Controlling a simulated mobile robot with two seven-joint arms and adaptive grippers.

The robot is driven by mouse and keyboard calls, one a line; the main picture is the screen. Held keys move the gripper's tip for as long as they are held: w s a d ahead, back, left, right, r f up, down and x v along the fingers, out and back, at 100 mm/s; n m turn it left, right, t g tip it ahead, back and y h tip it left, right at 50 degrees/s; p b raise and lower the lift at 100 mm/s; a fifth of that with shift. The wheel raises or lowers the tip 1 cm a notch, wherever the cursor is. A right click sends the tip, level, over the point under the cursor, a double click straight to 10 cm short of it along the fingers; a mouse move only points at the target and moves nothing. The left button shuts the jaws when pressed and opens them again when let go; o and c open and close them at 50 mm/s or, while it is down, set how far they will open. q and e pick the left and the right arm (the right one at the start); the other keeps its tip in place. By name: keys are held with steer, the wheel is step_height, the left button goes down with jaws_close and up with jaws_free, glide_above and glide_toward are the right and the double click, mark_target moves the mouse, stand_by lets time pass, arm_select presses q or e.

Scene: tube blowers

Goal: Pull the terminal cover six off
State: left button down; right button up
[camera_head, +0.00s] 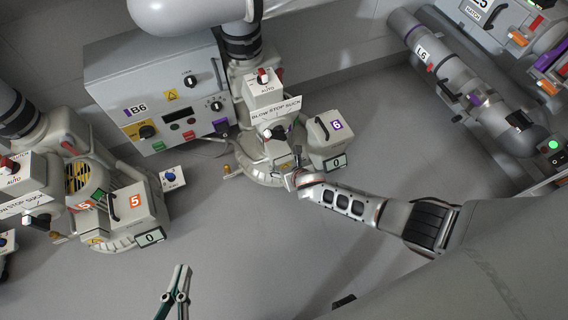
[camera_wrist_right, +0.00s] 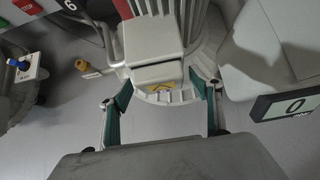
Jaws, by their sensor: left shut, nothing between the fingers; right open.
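Blower six stands at the top middle of the head view. A small pale box low on its front, with a yellow warning label, looks like terminal cover six (camera_head: 283,161); it also shows in the right wrist view (camera_wrist_right: 157,73). My right gripper (camera_head: 295,177) is close to it. In the right wrist view my right gripper's green fingers (camera_wrist_right: 162,108) are open, apart, one on each side below the cover, with nothing between them. I cannot tell if they touch it. My left gripper (camera_head: 181,270) is shut and empty over bare floor at the bottom.
Right of the cover stand a box marked 6 (camera_head: 331,128) with a handle and a display (camera_head: 336,162) reading 0. Control panel B6 (camera_head: 165,95) is behind left. Blower five (camera_head: 120,205) stands at left. Pipe L6 (camera_head: 440,75) runs at upper right. The middle floor is clear.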

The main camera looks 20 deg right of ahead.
steer(key=c, duration=1.5)
arm_select(q)
steer(key=shift+r, duration=0.2)
arm_select(e)
steer(key=shift+s, duration=0.25)
